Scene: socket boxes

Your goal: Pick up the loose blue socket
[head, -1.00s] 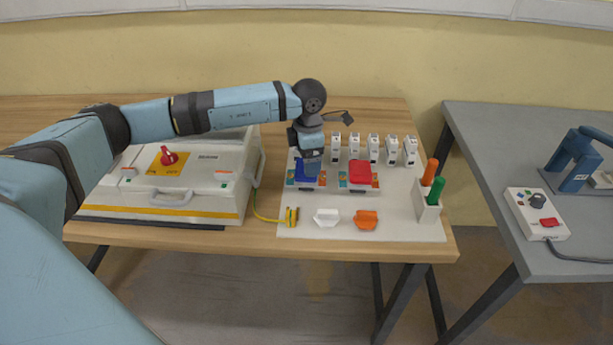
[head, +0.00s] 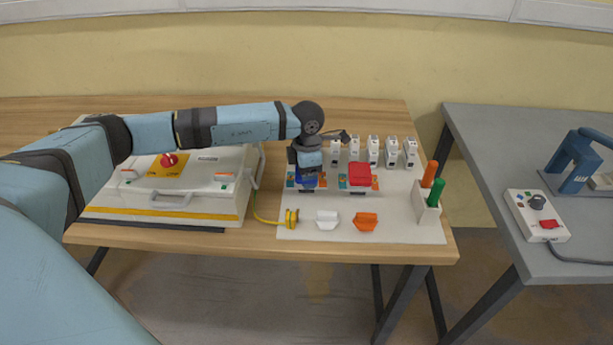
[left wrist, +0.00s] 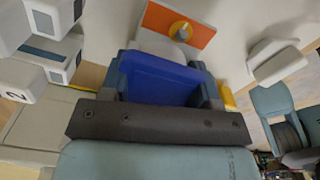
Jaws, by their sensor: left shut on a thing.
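The blue socket (head: 306,180) is at the left of the white mat, beside the red one, partly hidden by my gripper in the head view. In the left wrist view the blue socket (left wrist: 160,80) fills the space between the two fingers. My left gripper (head: 306,176) points down over it and is shut on it, with a finger on each side. It cannot be made out whether the socket touches what lies beneath. My right gripper is not in view.
The red socket (head: 359,174) stands close to the right. Behind are several white modules (head: 373,150). In front lie a yellow plug (head: 291,218), a white piece (head: 327,220) and an orange piece (head: 365,221). A white case (head: 215,200) is at the left.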

